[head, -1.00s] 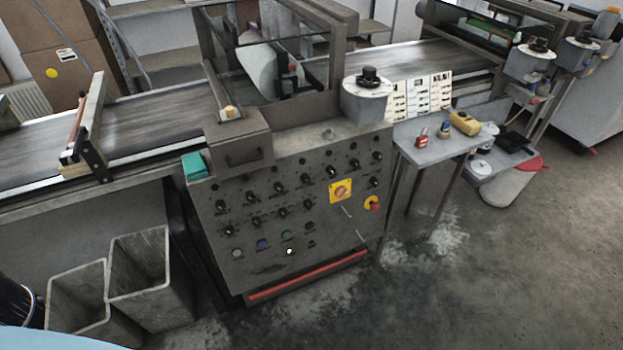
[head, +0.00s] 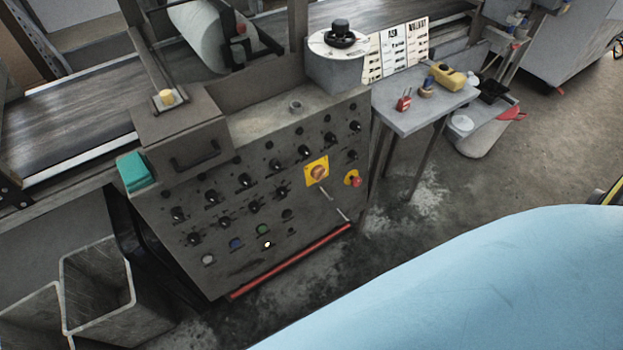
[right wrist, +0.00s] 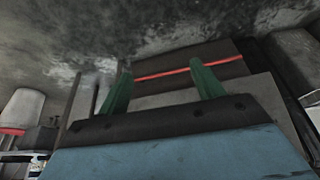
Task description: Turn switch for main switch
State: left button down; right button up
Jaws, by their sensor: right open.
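The main switch (head: 317,171) is an orange rotary knob on a yellow square plate, on the right part of the grey control panel (head: 222,262). A red emergency button (head: 355,181) on a yellow disc sits to its lower right. In the right wrist view my right gripper (right wrist: 158,84) shows two green fingers spread apart with nothing between them. It points toward the floor and a dark panel with a red bar (right wrist: 190,68), well apart from it. Neither gripper shows in the head view.
Black knobs fill the panel around the switch. A red bar (head: 290,262) runs along its foot. A small grey table (head: 412,118) with a red padlock (head: 403,104) and a yellow item (head: 449,77) stands to the right. Grey bins (head: 98,285) stand at the left.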

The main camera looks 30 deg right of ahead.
jog(key=w+d+m+t+b, duration=0.2)
jog(key=w+d+t+b, duration=0.25)
jog(key=w, duration=0.65)
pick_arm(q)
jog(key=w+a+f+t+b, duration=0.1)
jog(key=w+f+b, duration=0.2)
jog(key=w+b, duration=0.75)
pick_arm(e)
jog(key=m+t+y+b, duration=0.1)
jog(key=m+t+b, duration=0.25)
jog(key=t, duration=0.55)
send_near(323, 177)
jog(key=w+b, duration=0.2)
jog(key=w, duration=0.2)
jog(key=w+b, duration=0.1)
jog(key=w, duration=0.3)
jog(key=shift+w+a+b, duration=0.15)
jog(key=shift+a+b, duration=0.1)
jog(key=shift+b, duration=0.15)
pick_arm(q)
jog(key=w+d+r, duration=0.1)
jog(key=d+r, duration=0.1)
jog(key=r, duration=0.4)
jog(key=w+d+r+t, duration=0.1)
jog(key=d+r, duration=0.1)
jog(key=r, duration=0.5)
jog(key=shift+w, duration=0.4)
pick_arm(e)
jog(key=shift+w, duration=0.5)
jog(key=shift+c, duration=0.2)
